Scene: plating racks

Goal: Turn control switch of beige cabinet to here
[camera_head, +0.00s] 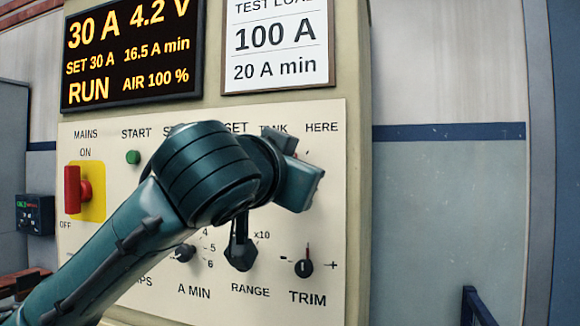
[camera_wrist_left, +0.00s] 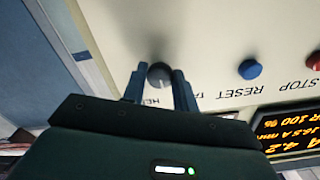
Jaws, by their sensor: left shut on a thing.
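The beige cabinet (camera_head: 350,75) stands ahead with a pale control panel (camera_head: 325,205). Its control switch, a dark round knob (camera_wrist_left: 159,73), shows in the left wrist view between my left gripper's fingers (camera_wrist_left: 158,90), one on each side. The gripper is shut on the knob. In the head view my left gripper (camera_head: 286,160) covers the knob below the TANK and HERE (camera_head: 321,127) labels. The knob's pointer is hidden, so I cannot tell which way it is turned. My right gripper is in neither view.
The red MAINS switch (camera_head: 78,192), green START button (camera_head: 133,157), RANGE knob (camera_head: 241,255) and TRIM knob (camera_head: 304,268) are on the same panel. A blue RESET button (camera_wrist_left: 250,69) is beside my gripper. Free space lies right of the cabinet.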

